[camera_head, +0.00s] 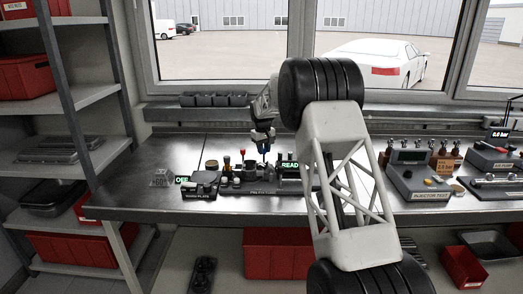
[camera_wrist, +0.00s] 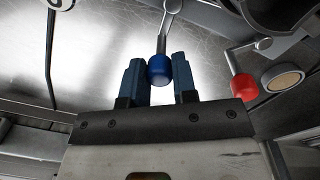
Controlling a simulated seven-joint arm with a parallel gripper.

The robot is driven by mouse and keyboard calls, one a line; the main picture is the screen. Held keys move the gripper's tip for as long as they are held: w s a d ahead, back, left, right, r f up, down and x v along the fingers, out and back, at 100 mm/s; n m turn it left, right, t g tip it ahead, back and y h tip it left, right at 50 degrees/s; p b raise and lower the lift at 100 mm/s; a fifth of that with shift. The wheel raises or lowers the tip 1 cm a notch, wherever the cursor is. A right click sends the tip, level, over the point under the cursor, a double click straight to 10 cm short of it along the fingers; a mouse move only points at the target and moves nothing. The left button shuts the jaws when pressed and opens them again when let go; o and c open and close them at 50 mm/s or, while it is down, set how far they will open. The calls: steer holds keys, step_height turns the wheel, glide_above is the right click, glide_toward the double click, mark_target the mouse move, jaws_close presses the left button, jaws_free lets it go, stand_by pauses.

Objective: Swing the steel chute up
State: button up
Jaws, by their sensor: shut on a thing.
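My gripper (camera_head: 264,148) hangs over the back middle of the steel bench, pointing down. In the wrist view its two blue fingers (camera_wrist: 159,78) are shut on a blue knob (camera_wrist: 160,71). The knob sits at the end of a thin metal rod (camera_wrist: 164,38) that runs up and out of the frame. I cannot make out the steel chute as a separate shape; my arm and gripper cover part of that area in the head view.
A red knob (camera_wrist: 243,87) on a bent rod stands right of the fingers, beside a round tan-topped disc (camera_wrist: 283,78). The pin fixture (camera_head: 262,188) and a lit green display (camera_head: 290,165) are near my gripper. The bench's left end (camera_head: 125,190) is clear.

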steer(key=d+m, duration=0.1)
steer(key=m, duration=0.2)
steer(key=d+m, duration=0.1)
steer(key=m, duration=0.2)
steer(key=d+m, duration=0.1)
steer(key=m, duration=0.1)
steer(key=shift+s+r+m+g, duration=0.1)
steer(key=shift+s+m+g, duration=0.2)
steer(key=shift+s+m, duration=0.1)
steer(key=o, duration=0.9)
steer(key=shift+o, duration=0.2)
step_height(320, 180, up, 8)
steer(key=shift+a, duration=0.2)
stand_by(0.4)
